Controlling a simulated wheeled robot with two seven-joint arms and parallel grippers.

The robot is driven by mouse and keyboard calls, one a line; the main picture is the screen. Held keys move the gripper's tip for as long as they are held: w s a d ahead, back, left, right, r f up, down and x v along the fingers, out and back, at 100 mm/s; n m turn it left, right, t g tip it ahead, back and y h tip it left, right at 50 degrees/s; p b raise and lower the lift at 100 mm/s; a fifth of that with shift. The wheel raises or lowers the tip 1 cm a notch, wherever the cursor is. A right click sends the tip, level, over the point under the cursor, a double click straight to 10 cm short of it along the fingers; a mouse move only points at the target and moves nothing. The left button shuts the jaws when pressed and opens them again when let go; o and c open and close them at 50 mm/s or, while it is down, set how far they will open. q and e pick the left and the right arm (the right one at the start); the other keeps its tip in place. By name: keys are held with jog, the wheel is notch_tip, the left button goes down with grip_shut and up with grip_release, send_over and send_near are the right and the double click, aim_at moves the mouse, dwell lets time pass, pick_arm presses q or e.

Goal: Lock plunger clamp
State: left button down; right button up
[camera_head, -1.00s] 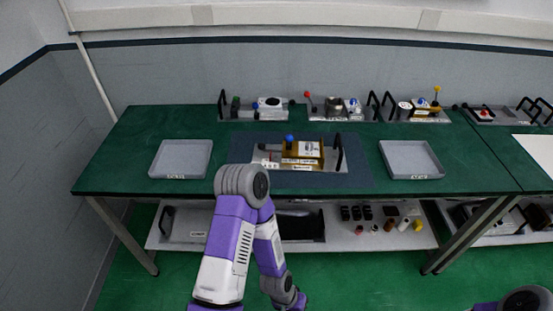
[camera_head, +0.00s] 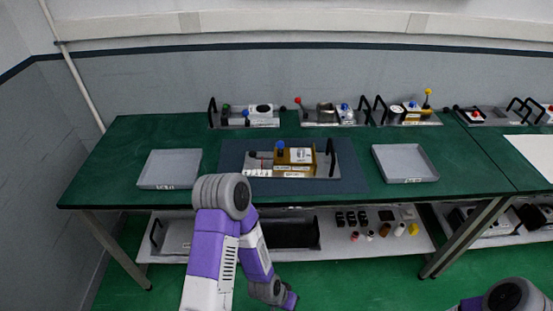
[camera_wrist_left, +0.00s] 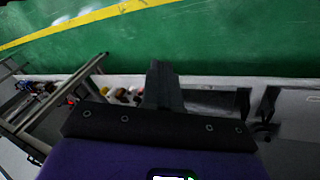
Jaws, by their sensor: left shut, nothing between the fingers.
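The clamp fixture (camera_head: 322,172) sits on a blue-grey mat (camera_head: 353,183) in the middle of the green table. It has a brass-coloured block (camera_head: 296,154) with a white label, a blue knob (camera_head: 280,145) on top and a black handle at its right end. A small dark part stands at its left end. Whether the clamp is locked is too small to tell. My left arm is folded in front of the table, its gripper (camera_head: 290,300) low and well away from the fixture. In the left wrist view its fingers (camera_wrist_left: 163,85) are together and empty. My right gripper is out of view.
Grey trays stand left (camera_head: 170,169) and right (camera_head: 405,163) of the mat. Several other fixtures (camera_head: 262,115) line the table's back edge. A lower shelf (camera_head: 340,248) holds small parts and a dark tray. Green table is clear between mat and trays.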

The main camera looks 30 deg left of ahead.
pick_arm(q)
jog(key=w+a+r+m+t+y+b, duration=0.2)
jog(key=w+a+r+m+t+b, duration=0.25)
jog(key=w, duration=0.45)
jog(key=w+a+r+m+t+y+b, duration=0.1)
jog(key=w+a+r+m+t+b, duration=0.2)
jog(key=w+a+m+t+b, duration=0.5)
jog(key=w+a+r+m+t+y+b, duration=0.1)
jog(key=w+a+r+m+t+y, duration=0.1)
jog(key=r, duration=0.6)
jog(key=w+a+r+m+t+y+b, duration=0.2)
jog(key=a+r+t, duration=0.1)
jog(key=r, duration=0.6)
jog(key=shift+r+y, duration=0.25)
jog(key=shift+y, duration=0.15)
jog(key=shift+w+a, duration=0.1)
jog(key=shift+w, duration=0.05)
